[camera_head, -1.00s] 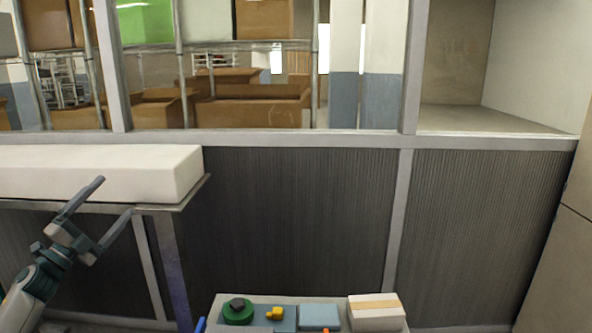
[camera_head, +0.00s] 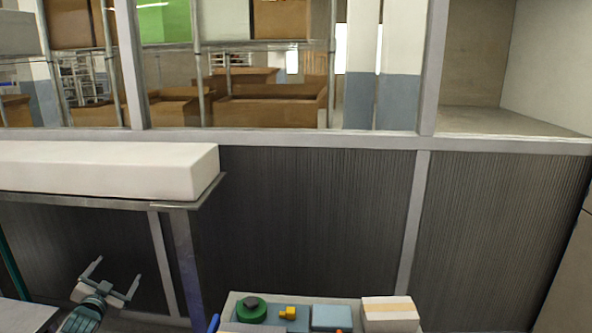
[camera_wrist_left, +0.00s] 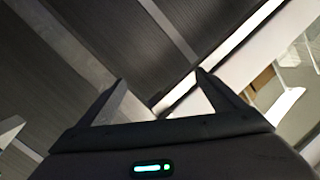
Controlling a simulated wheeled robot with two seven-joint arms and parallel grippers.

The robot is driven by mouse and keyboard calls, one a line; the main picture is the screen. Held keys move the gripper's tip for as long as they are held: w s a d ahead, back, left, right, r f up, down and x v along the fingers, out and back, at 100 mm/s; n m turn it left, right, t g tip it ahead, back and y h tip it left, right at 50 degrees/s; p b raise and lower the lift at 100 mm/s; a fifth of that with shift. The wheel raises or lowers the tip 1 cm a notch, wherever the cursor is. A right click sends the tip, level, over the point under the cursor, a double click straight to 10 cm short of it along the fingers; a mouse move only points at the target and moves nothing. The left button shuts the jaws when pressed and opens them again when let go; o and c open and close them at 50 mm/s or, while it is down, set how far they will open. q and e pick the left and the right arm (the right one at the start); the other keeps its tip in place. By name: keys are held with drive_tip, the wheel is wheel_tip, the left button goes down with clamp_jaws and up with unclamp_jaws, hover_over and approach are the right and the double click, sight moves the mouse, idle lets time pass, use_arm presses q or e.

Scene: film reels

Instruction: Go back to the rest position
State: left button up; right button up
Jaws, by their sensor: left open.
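My left gripper (camera_head: 113,278) is at the lower left of the head view, below the shelf that bears a long white block. Its two fingers are spread apart with nothing between them. In the left wrist view the open fingers (camera_wrist_left: 160,92) point towards the dark ribbed panels and a pale frame bar. My right gripper is not in view.
A tray (camera_head: 240,300) at the bottom centre holds a green reel (camera_head: 250,312), a small yellow piece (camera_head: 288,313), a blue box (camera_head: 331,318) and a white box (camera_head: 390,308). The white block (camera_head: 110,170) lies on a shelf at left. A ribbed wall (camera_head: 300,225) stands behind.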

use_arm(q)
drive_tip(key=s+d+f+g, duration=0.1)
drive_tip(key=s+d+f, duration=0.15)
drive_tip(key=f, duration=0.55)
drive_tip(key=s+d+f+g, duration=0.15)
drive_tip(key=s+f, duration=0.25)
drive_tip(key=f, duration=0.5)
drive_tip(key=s+d+f+g, duration=0.15)
drive_tip(key=s+f, duration=0.25)
drive_tip(key=f, duration=0.4)
drive_tip(key=s+d+f+n+g+h, duration=0.15)
drive_tip(key=s+d+f, duration=0.25)
drive_tip(key=s+f, duration=0.5)
drive_tip(key=s+d+f+g, duration=0.2)
drive_tip(key=s+d+f, duration=0.2)
drive_tip(key=s+f, duration=0.5)
drive_tip(key=s+d+f+g, duration=0.2)
drive_tip(key=s+d+f, duration=0.4)
drive_tip(key=s, duration=0.8)
drive_tip(key=s+d+f+g+h, duration=0.1)
drive_tip(key=s+d+f+g, duration=0.2)
drive_tip(key=s, duration=1.2)
drive_tip(key=s+d+f+g+h, duration=0.1)
drive_tip(key=s+d+f+g, duration=0.1)
drive_tip(key=s+d+f, duration=0.8)
drive_tip(key=s+f, duration=0.2)
drive_tip(key=s, duration=0.2)
drive_tip(key=shift+s, duration=0.4)
